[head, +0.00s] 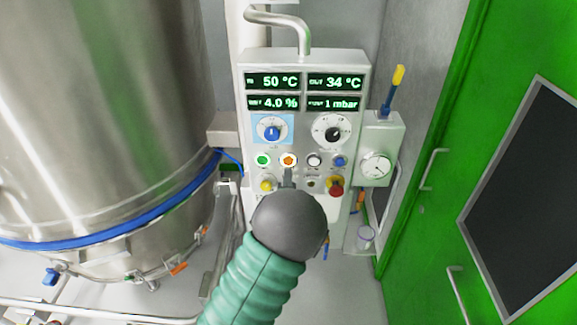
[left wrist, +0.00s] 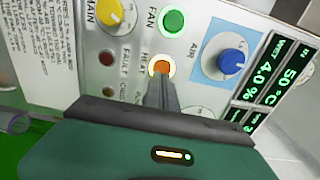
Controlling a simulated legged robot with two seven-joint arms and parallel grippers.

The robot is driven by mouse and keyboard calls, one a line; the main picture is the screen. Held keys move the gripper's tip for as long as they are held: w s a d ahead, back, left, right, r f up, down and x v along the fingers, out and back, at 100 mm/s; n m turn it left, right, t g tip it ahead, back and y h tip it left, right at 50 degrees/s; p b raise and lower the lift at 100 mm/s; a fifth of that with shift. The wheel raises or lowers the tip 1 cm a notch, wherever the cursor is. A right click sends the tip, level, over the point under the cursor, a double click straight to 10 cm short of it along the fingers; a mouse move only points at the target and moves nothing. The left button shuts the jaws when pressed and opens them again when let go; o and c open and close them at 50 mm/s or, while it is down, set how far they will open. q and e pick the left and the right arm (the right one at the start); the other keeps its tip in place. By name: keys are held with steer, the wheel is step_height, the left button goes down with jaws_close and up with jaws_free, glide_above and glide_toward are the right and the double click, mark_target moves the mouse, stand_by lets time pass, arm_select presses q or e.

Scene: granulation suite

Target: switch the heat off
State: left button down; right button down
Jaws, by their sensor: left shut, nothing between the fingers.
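The control panel (head: 302,130) stands in the middle of the head view, with lit green readouts of 50 °C, 34 °C, 4.0 % and 1 mbar. The orange HEAT button (head: 288,160) glows in its pale ring on the panel. It also shows in the left wrist view (left wrist: 161,67), where the HEAT label is beside it. My left gripper (head: 288,176) is shut and empty, its tips just below the HEAT button in the head view. In the left wrist view the fingertips (left wrist: 160,82) reach the button's edge; I cannot tell whether they touch. My right gripper is not in view.
The green FAN button (head: 262,160) is left of HEAT, and a blue AIR knob (head: 271,132) is above. A red knob (head: 336,186) on yellow sits lower right. A steel vessel (head: 100,110) fills the left; a green door (head: 440,190) stands right.

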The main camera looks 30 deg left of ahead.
mark_target(288, 163)
arm_select(q)
steer(key=x, duration=0.3)
steer(key=shift+w+a+p, duration=0.2)
steer(key=shift+p, duration=0.2)
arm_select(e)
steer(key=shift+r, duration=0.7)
